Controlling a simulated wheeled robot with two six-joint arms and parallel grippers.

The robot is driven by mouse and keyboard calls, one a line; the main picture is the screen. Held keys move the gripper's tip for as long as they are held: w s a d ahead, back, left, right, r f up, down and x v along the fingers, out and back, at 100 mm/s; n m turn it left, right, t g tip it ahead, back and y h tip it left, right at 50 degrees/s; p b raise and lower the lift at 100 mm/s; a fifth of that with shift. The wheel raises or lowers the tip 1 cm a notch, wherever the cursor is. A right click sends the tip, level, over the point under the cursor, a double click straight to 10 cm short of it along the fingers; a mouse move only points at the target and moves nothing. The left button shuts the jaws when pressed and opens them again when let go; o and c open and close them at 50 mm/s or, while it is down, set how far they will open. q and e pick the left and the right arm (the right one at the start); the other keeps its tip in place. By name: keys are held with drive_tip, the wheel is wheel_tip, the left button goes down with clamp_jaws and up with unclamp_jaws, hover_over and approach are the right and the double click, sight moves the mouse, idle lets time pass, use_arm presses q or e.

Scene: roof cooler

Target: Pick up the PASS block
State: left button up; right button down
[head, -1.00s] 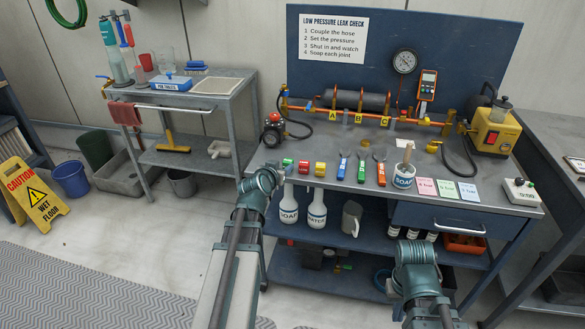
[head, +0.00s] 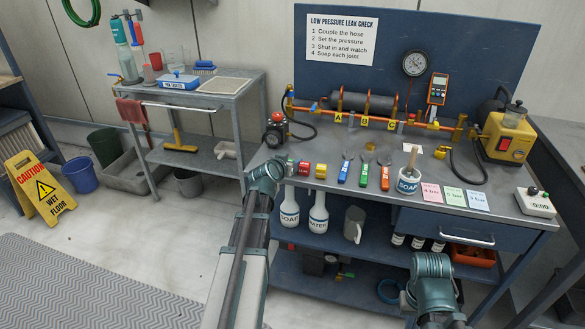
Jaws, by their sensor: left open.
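Three small blocks stand in a row on the left front of the steel-topped bench: a green block (head: 290,162), a red block (head: 304,168) and a yellow block (head: 321,171). Their lettering is too small to read, so I cannot tell by text which is PASS. My left gripper (head: 278,168) is open at the bench's front left edge, just left of the green block and partly covering it. Its fingertips are small here, and I cannot tell if they touch the block. My right arm's end (head: 432,268) is low in front of the bench; its fingers are not clear.
Blue, green and orange-handled wrenches (head: 364,173) lie right of the blocks. A SOAP pot (head: 408,181) and coloured pressure cards (head: 453,196) are farther right. A valve with a red knob (head: 276,130) stands behind the blocks. Bottles (head: 319,212) stand on the shelf below.

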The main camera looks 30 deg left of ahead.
use_arm(q)
drive_tip(key=shift+c, duration=0.2)
clamp_jaws()
drive_tip(key=shift+r, duration=0.15)
